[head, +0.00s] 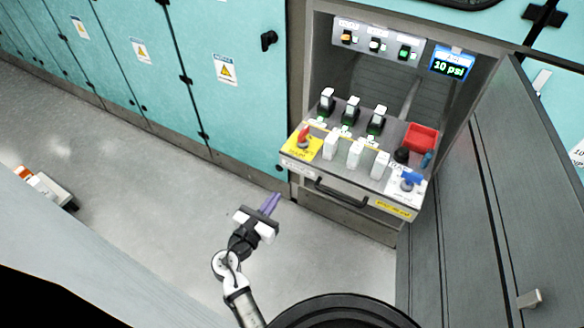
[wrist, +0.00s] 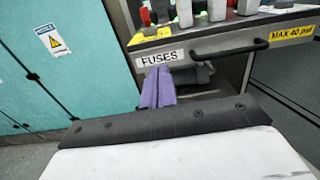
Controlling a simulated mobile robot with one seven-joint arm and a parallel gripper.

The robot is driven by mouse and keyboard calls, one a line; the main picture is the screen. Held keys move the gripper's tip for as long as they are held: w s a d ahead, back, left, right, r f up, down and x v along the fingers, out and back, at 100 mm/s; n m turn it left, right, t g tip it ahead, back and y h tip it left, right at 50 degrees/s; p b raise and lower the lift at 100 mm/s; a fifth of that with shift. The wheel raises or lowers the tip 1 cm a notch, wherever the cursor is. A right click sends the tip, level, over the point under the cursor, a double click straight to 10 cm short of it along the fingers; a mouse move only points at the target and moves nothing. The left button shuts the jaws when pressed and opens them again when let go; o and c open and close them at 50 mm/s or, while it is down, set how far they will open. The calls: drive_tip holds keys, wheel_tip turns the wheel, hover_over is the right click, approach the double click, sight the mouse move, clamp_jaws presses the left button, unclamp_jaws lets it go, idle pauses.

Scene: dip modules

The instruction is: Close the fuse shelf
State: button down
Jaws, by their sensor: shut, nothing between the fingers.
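The fuse shelf (head: 352,192) is a pulled-out drawer in an open cabinet, with a dark bar handle on its front. In the wrist view its front (wrist: 215,48) shows a "FUSES" label and a "MAX 40 psi" label. My gripper (head: 271,203) has purple fingers, shut with nothing between them. It is left of and in front of the shelf, apart from it. In the wrist view the fingertips (wrist: 158,78) appear just below the "FUSES" label, left of the handle (wrist: 225,53). The depth gap there is hard to tell.
On the shelf are white fuses (head: 355,153), a red switch (head: 304,134), a blue valve (head: 411,179) and a red bin (head: 421,138). A grey cabinet door (head: 520,185) stands open at right. Teal cabinets (head: 235,40) line the left. The floor (head: 150,190) at left is mostly clear.

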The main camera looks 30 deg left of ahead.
sight(300, 160)
drive_tip(key=w+p, duration=0.2)
drive_tip(key=w, duration=1)
drive_tip(key=shift+w+d+r, duration=0.1)
drive_tip(key=shift+w, duration=0.6)
